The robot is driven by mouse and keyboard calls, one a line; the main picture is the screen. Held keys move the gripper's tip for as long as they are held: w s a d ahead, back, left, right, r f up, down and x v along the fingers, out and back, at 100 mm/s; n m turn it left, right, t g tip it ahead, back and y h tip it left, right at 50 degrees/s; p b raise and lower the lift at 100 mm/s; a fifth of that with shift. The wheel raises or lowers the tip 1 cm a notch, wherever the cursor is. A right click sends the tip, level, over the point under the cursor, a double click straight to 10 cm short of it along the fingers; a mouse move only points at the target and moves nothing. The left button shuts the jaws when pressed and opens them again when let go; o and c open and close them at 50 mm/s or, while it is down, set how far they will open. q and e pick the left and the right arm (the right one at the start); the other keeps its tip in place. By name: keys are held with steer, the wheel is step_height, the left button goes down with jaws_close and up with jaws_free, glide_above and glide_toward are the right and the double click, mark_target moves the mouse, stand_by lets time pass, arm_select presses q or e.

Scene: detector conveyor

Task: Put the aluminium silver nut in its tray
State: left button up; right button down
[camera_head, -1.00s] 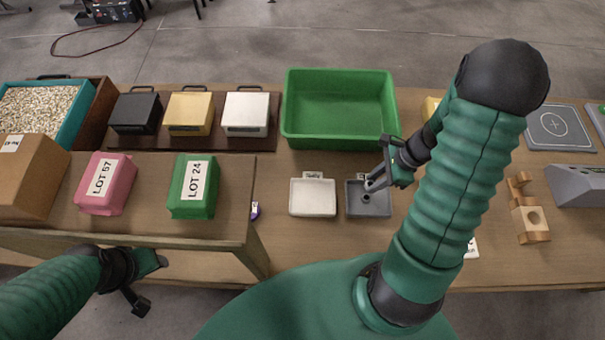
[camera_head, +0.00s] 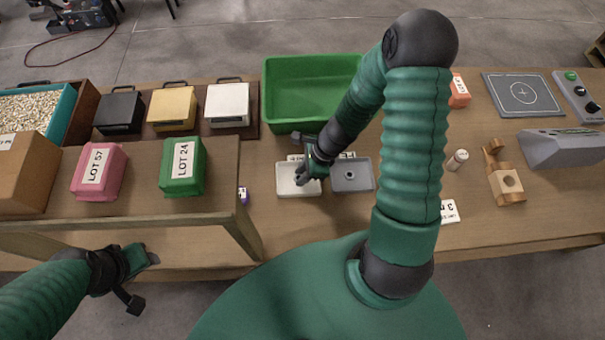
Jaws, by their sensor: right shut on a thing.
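My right gripper (camera_head: 302,179) is low over the white tray (camera_head: 285,192), coming in from above right. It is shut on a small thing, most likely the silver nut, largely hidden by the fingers. I cannot tell whether that thing touches the tray floor. The grey tray (camera_head: 361,184) is just right of the white one, with a small dark round piece (camera_head: 350,174) in it. My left gripper (camera_head: 143,281) is open and empty in front of the near left table.
A green bin (camera_head: 310,112) stands behind the trays, partly hidden by my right arm. Pink (camera_head: 99,188) and green (camera_head: 184,182) lot boxes sit on the near left table (camera_head: 135,205). A wooden fixture (camera_head: 505,187) and a grey device (camera_head: 560,150) stand at right.

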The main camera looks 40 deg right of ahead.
steer(key=shift+w+f, duration=0.3)
steer(key=shift+f, duration=0.05)
steer(key=c, duration=1.6)
jaws_free()
steer(key=o, duration=0.4)
steer(key=shift+s+d, duration=0.15)
steer(key=shift+d, duration=0.05)
arm_select(q)
steer(key=shift+w+f, duration=0.15)
